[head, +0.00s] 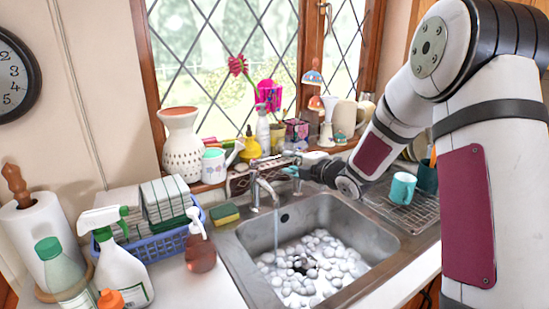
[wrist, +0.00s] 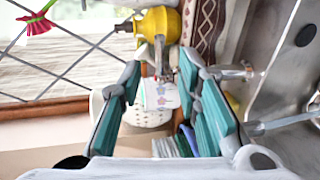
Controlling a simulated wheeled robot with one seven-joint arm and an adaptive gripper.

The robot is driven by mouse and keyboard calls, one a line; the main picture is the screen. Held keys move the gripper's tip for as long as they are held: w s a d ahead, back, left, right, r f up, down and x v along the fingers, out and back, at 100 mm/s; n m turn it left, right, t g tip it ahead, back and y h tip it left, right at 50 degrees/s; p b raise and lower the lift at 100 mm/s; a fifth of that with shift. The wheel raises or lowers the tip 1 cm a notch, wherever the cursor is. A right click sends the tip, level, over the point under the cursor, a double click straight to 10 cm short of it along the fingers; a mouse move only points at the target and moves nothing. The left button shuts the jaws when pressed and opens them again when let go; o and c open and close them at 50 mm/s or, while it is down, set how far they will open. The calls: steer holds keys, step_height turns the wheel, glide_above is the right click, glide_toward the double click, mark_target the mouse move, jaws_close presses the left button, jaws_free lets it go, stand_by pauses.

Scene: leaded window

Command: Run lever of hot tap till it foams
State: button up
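The chrome tap (head: 262,188) stands at the back edge of the steel sink (head: 395,235). A thin stream of water (head: 276,228) falls from its spout. White foam (head: 300,272) in rounded clumps covers much of the basin floor, around a dark patch. My gripper (head: 288,170) reaches in from the right, just behind and beside the tap. In the wrist view my gripper (wrist: 162,65) is open, its teal-padded fingers apart with nothing visibly held. Metal tap parts (wrist: 238,72) show beside the right finger. I cannot tell whether a finger touches a lever.
A yellow-green sponge (head: 225,213) and red soap bottle (head: 200,250) stand left of the sink. The sill holds a white vase (head: 182,145), a mug (head: 213,165) and a yellow bottle (head: 250,148). A teal mug (head: 402,188) sits on the right drainer, close to my arm.

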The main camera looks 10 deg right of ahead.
mark_target(275, 158)
steer(key=x, duration=0.9)
steer(key=shift+w+a, duration=0.1)
steer(key=shift+w, duration=0.1)
jaws_close()
